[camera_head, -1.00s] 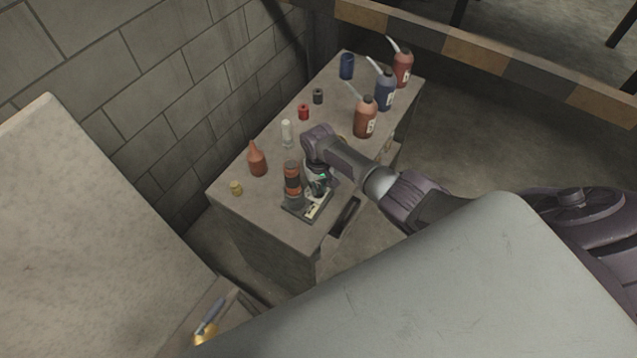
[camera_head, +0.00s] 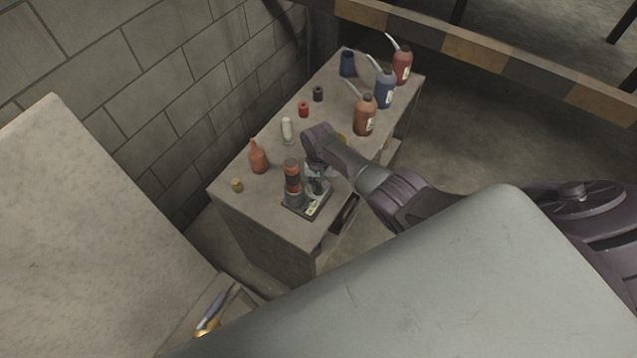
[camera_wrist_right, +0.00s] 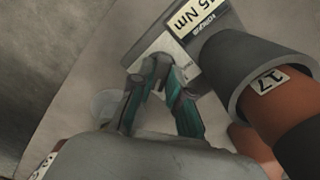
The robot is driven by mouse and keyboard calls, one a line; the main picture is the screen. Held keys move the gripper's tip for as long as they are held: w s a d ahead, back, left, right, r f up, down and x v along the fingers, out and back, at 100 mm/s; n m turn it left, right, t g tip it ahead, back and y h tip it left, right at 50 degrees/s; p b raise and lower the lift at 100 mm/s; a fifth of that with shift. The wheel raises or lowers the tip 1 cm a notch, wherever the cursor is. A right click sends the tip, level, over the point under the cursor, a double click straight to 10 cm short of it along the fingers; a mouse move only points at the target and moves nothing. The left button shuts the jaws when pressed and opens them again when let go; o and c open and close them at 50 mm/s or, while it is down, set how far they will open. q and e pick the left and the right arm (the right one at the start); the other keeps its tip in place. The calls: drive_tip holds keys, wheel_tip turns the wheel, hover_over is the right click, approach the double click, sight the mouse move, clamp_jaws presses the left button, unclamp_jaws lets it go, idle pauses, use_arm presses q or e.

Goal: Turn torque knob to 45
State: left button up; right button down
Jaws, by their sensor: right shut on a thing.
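The torque device stands near the front of the workbench in the head view, with an upright orange-and-dark cylinder (camera_head: 292,178) on a flat grey base (camera_head: 307,212). In the right wrist view the cylinder (camera_wrist_right: 265,90) carries a "17" label, and the base (camera_wrist_right: 190,38) has a label ending in "5 Nm". My right gripper (camera_head: 317,184) is beside the cylinder, over the base. My left gripper is not in view.
An orange bottle (camera_head: 258,157), yellow cap (camera_head: 236,185), white bottle (camera_head: 287,130) and red spool (camera_head: 303,109) stand left and behind. Spouted bottles (camera_head: 365,117) line the bench's (camera_head: 235,160) right side. A drawer (camera_head: 340,220) stands open. A block wall (camera_head: 150,100) is on the left.

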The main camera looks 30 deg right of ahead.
sight(318, 186)
drive_tip(key=shift+w, duration=0.1)
drive_tip(key=c, duration=1.1)
unclamp_jaws()
wheel_tip(318, 186, up, 12)
drive_tip(key=shift+r, duration=0.1)
